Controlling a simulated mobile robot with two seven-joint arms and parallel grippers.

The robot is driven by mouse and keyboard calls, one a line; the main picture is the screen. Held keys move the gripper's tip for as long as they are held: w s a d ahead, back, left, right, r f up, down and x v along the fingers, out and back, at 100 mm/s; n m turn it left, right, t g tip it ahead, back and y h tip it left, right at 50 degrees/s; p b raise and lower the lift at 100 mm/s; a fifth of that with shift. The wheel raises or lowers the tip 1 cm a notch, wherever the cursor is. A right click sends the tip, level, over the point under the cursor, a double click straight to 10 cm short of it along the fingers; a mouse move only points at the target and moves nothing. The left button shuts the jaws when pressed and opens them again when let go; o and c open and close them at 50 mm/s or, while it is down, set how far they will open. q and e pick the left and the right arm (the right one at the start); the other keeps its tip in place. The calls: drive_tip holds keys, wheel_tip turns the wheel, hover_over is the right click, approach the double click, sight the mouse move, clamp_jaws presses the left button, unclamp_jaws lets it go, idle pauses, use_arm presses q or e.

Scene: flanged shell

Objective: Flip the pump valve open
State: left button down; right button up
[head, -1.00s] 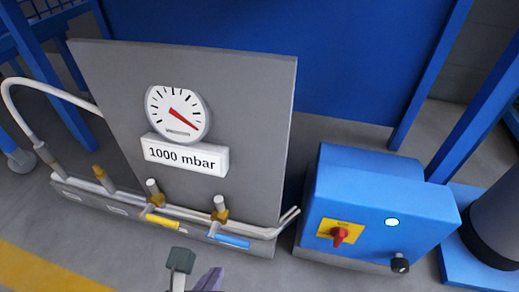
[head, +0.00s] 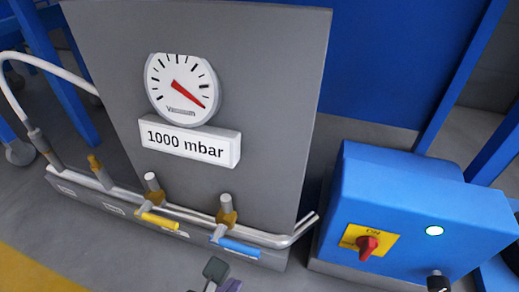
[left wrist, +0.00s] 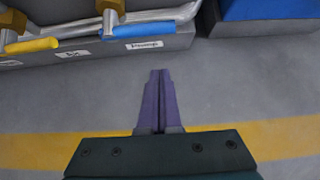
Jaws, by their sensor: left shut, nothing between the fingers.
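The valve with the blue handle (head: 240,247) sits on the pipe below the panel, with a brass body (head: 227,211). Its blue handle also shows in the left wrist view (left wrist: 136,30), lying along the pipe, above a small label too blurred to read surely. A second valve with a yellow handle (head: 160,221) is to its left, and it also shows in the left wrist view (left wrist: 32,45). My left gripper (left wrist: 160,76) is shut and empty, its purple fingers together over the floor, apart from the blue handle. In the head view it shows at the bottom edge (head: 228,285), partly cut off. My right gripper is not in view.
A gauge (head: 181,88) above a "1000 mbar" sign (head: 189,145) is on the grey panel (head: 270,90). A blue box (head: 400,200) with a red switch (head: 367,247) and a lit lamp stands right. The floor in front is clear, with a yellow stripe (left wrist: 290,137).

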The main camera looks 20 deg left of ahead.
use_arm(q)
drive_tip(key=b+x, duration=0.6)
drive_tip(key=x, duration=0.2)
drive_tip(key=shift+w+r+p, duration=0.2)
drive_tip(key=shift+r+p, duration=0.65)
drive_tip(key=shift+r, duration=0.15)
drive_tip(key=shift+w+r+p, duration=0.2)
drive_tip(key=shift+r+p, duration=0.6)
drive_tip(key=shift+r, duration=0.2)
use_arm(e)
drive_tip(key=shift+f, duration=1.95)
use_arm(q)
drive_tip(key=shift+s, duration=0.15)
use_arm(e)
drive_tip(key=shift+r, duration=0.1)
